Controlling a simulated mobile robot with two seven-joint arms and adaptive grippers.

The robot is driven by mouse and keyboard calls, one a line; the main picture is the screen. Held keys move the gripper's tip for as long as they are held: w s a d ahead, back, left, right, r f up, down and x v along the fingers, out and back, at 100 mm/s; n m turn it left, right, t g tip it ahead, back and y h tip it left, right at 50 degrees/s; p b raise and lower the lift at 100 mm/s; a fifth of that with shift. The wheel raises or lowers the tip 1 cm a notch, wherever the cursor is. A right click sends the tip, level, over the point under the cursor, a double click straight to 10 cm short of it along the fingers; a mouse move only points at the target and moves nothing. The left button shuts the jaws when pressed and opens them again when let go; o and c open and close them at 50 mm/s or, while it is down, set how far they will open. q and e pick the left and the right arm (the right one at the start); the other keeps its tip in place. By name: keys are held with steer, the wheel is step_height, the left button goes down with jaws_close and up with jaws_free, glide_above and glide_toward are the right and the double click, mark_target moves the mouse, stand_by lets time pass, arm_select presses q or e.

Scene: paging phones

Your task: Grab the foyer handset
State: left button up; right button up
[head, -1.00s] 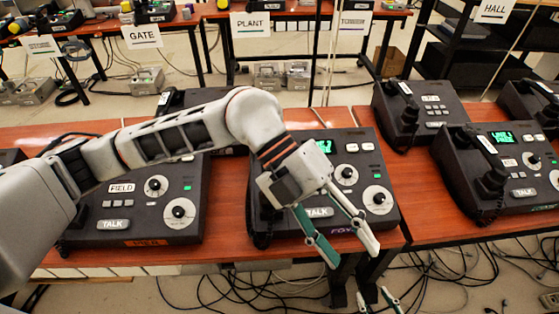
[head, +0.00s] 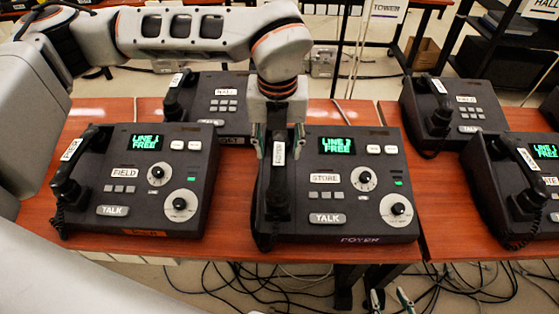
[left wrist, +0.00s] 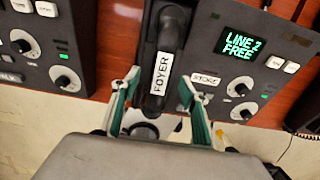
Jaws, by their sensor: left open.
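The foyer handset (head: 276,205) is black with a white label reading FOYER, clear in the left wrist view (left wrist: 160,73). It lies lengthwise on the left side of the foyer phone (head: 325,232), whose screen reads LINE 2 FREE. My left gripper (head: 279,140) is open over the handset's far part, one finger on each side. In the left wrist view its fingers (left wrist: 160,82) straddle the handset with visible gaps; contact cannot be told in the head view. My right gripper (head: 390,297) shows only its fingertips at the bottom edge, apart and empty.
Another phone with its handset (head: 72,165) stands to the left, labelled FIELD. More phones stand behind (head: 222,95) and to the right (head: 462,105). Cables hang below the wooden table's (head: 240,248) front edge.

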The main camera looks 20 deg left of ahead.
mark_target(279, 154)
arm_select(q)
steer(key=f, duration=0.4)
steer(key=shift+w+f, duration=0.4)
jaws_close()
steer(key=shift+r, duration=0.15)
step_height(279, 154, up, 20)
steer(key=shift+p, duration=0.35)
